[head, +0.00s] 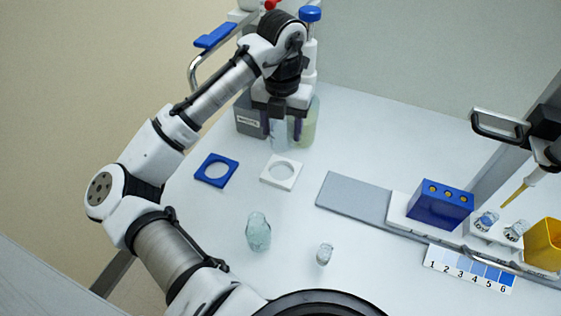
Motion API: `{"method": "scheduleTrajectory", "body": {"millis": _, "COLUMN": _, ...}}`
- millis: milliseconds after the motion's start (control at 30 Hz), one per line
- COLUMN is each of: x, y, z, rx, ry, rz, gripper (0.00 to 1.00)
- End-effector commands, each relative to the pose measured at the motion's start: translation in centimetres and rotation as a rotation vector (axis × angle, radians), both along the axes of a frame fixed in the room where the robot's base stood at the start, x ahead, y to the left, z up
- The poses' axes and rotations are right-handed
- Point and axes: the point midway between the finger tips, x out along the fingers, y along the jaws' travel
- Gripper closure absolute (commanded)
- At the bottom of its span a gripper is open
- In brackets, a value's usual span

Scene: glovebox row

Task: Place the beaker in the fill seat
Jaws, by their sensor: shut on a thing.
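My gripper (281,128) points down at the back of the bench. Its dark fingers are shut on a clear, pale blue glass vessel (279,136), which looks like the beaker. The vessel is upright, with its upper part hidden by the gripper. Two flat square frames with round openings lie in front of it: a blue one (203,177) at left and a white one (266,176) at right. Both openings are empty. I cannot tell which one is the fill seat, or whether the vessel touches the bench.
A pale green container (311,122) and a grey labelled box (247,123) stand close around my gripper. A greenish glass vessel (258,233) and a small glass one (324,255) stand nearer. At right are a grey plate (350,194), blue rack (440,208) and yellow bin (543,245).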

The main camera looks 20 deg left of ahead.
Motion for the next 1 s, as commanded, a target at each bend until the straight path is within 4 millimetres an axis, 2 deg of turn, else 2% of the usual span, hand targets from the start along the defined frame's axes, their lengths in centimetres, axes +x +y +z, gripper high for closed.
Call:
{"method": "scheduleTrajectory", "body": {"millis": 100, "x": -0.1, "y": 0.0, "z": -3.2, "rx": -0.001, "ry": 0.002, "rz": 0.002, "gripper": 0.68}}
{"method": "scheduleTrajectory", "body": {"millis": 300, "x": 0.0, "y": 0.0, "z": -6.9, "rx": 0.001, "ry": 0.001, "rz": 0.002, "gripper": 0.68}}
{"method": "scheduleTrajectory", "body": {"millis": 533, "x": 0.0, "y": 0.0, "z": -8.6, "rx": 0.0, "ry": 0.0, "rz": 0.002, "gripper": 0.68}}
{"method": "scheduleTrajectory", "body": {"millis": 733, "x": 0.0, "y": 0.0, "z": -11.3, "rx": 0.0, "ry": 0.001, "rz": 0.002, "gripper": 0.68}}
{"method": "scheduleTrajectory", "body": {"millis": 1000, "x": 0.0, "y": 0.0, "z": -11.6, "rx": 0.0, "ry": -0.001, "rz": 0.002, "gripper": 0.68}}
